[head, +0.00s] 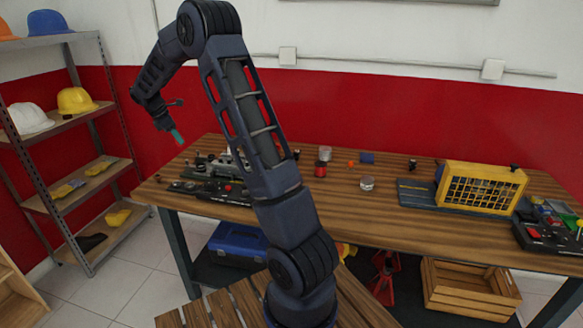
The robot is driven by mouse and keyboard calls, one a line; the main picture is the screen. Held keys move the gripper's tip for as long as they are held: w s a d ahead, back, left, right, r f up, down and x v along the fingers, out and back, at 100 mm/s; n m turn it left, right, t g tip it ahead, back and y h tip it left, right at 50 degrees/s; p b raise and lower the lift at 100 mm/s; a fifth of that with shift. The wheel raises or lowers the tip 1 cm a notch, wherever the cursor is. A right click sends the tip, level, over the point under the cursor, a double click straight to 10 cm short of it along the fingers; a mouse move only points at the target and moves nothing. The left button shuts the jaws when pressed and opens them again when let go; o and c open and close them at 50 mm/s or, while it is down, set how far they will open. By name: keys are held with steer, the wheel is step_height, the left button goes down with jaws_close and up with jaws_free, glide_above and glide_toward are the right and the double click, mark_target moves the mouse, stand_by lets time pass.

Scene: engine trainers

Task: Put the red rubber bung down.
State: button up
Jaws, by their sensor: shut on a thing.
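My gripper (174,131) is at the upper left, raised in front of the red wall and beyond the left end of the workbench (222,212). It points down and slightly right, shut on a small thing. A teal-green piece shows at its tip; I cannot tell whether this is fingertip or held thing. No red bung can be made out there against the red wall. A small red item with a dark top (320,169) stands on the bench behind my arm; I cannot tell what it is.
A yellow caged box (480,186) stands right. Dark equipment (205,186) covers the bench's left. Shelves (72,200) stand far left. Bare wood lies front centre-right.

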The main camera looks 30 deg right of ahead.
steer(key=s+d+m+g+y, duration=0.15)
steer(key=s+d+m, duration=0.3)
steer(key=d, duration=1.45)
steer(key=s+d+m+g, duration=0.25)
steer(key=d+m, duration=0.25)
steer(key=d, duration=1.3)
steer(key=s+d+f+m+y, duration=0.25)
steer(key=s+d+m, duration=0.65)
steer(key=s+d, duration=1.55)
steer(key=shift+n, duration=0.25)
steer(key=f, duration=1.2)
steer(key=w+f, duration=0.1)
steer(key=f, duration=0.6)
steer(key=shift+d, duration=0.2)
steer(key=shift+f, duration=0.1)
steer(key=o, duration=0.7)
steer(key=shift+o, duration=1.3)
